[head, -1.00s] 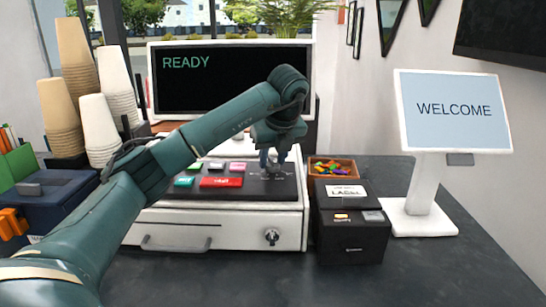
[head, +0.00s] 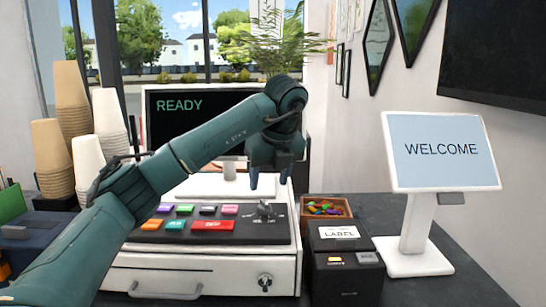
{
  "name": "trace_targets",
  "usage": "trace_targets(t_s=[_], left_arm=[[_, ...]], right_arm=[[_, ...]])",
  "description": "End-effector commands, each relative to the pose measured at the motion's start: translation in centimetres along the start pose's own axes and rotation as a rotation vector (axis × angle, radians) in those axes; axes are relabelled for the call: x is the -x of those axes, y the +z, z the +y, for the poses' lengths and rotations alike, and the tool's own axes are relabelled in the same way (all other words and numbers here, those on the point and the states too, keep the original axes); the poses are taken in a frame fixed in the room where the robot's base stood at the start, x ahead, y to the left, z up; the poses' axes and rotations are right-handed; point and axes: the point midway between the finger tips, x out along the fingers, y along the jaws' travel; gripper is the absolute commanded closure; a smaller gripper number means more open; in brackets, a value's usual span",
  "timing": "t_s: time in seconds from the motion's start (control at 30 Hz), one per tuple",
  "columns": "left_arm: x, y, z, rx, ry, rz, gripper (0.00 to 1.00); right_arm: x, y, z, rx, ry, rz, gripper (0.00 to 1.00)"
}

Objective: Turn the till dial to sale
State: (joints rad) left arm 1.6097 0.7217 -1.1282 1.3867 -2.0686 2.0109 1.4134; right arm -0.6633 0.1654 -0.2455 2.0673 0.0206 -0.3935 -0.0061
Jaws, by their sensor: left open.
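The till's dial (head: 264,210) is a small dark grey knob at the right end of the black key panel (head: 258,232). Which mark it points to is too small to read. The till screen (head: 180,104) behind reads READY. My left gripper (head: 269,183) points down above the dial, open and apart from it, with nothing visible between its fingers. My right gripper does not show.
The white drawer (head: 200,270) below has a keyed lock (head: 265,282). A black label printer (head: 340,258) and a wooden box of sweets (head: 324,207) stand right of the till. A WELCOME screen (head: 441,150) stands farther right. Paper cup stacks (head: 72,115) are at the left.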

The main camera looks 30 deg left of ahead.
Motion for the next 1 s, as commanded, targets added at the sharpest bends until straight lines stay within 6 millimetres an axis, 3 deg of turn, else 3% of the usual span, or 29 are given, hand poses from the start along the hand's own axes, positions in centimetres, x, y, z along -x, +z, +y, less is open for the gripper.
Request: trace_targets(t_s=[0.03,0.1,0.33,1.0], left_arm=[[1.6,0.3,0.1,0.003,-0.001,-0.005,0.47],[2.9,0.2,0.0,0.002,-0.002,-0.005,0.47],[5.6,0.1,0.0,0.002,0.0,-0.002,0.47],[6.1,0.0,0.0,0.002,0.001,0.0,0.47]], right_arm=[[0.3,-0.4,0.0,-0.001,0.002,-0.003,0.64],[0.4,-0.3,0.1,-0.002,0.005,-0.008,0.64],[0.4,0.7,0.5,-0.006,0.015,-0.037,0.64],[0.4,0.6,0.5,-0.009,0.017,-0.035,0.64]])
